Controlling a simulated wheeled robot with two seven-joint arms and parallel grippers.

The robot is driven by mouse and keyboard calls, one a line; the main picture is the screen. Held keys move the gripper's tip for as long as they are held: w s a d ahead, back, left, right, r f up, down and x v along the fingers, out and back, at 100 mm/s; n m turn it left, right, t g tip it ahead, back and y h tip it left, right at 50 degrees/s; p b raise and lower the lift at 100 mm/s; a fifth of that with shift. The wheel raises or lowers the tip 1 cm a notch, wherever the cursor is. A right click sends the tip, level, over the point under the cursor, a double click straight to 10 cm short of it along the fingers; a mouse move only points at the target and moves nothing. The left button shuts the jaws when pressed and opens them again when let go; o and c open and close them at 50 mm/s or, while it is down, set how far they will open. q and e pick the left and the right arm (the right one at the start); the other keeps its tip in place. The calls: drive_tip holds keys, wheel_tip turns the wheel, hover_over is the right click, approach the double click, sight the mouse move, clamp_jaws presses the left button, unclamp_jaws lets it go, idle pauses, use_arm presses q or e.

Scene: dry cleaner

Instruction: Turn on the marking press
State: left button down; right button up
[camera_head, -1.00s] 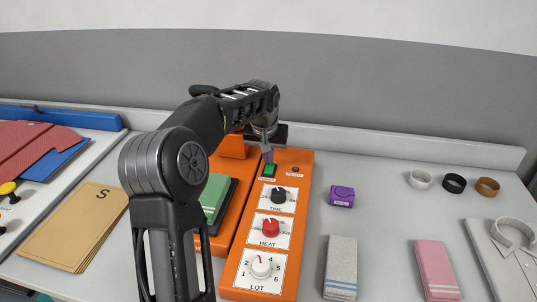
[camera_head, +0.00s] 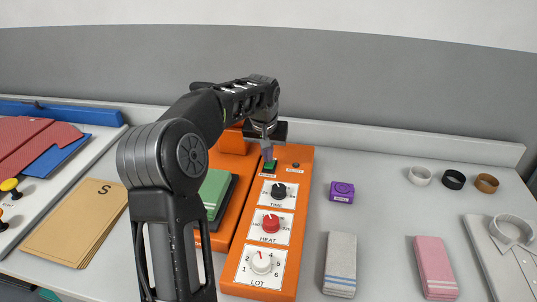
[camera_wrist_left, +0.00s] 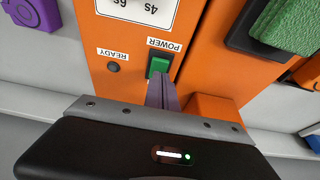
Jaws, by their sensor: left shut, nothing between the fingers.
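The marking press (camera_head: 238,227) is an orange machine with a control panel holding TIME, HEAT and LOT dials. Its green POWER switch (camera_head: 270,167) is at the far end of the panel; it also shows in the left wrist view (camera_wrist_left: 158,65). My left gripper (camera_head: 268,153) is shut and empty, pointing down at the switch. In the left wrist view its fingertips (camera_wrist_left: 161,80) are at the switch's edge; I cannot tell whether they touch. The READY lamp (camera_wrist_left: 112,67) beside it looks dark. My right gripper is not in view.
A purple box (camera_head: 342,192) stands right of the panel. Folded grey cloth (camera_head: 340,262), pink cloth (camera_head: 434,265), several rings (camera_head: 453,181) and a shirt (camera_head: 505,255) lie farther right. A brown envelope (camera_head: 75,220) lies left. A green cloth pad (camera_head: 214,190) rests on the press.

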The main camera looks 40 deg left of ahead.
sight(266, 172)
use_arm(q)
drive_tip(key=shift+w+a, duration=0.1)
drive_tip(key=v, duration=0.7)
drive_tip(key=shift+r+b, duration=0.35)
idle(0.5)
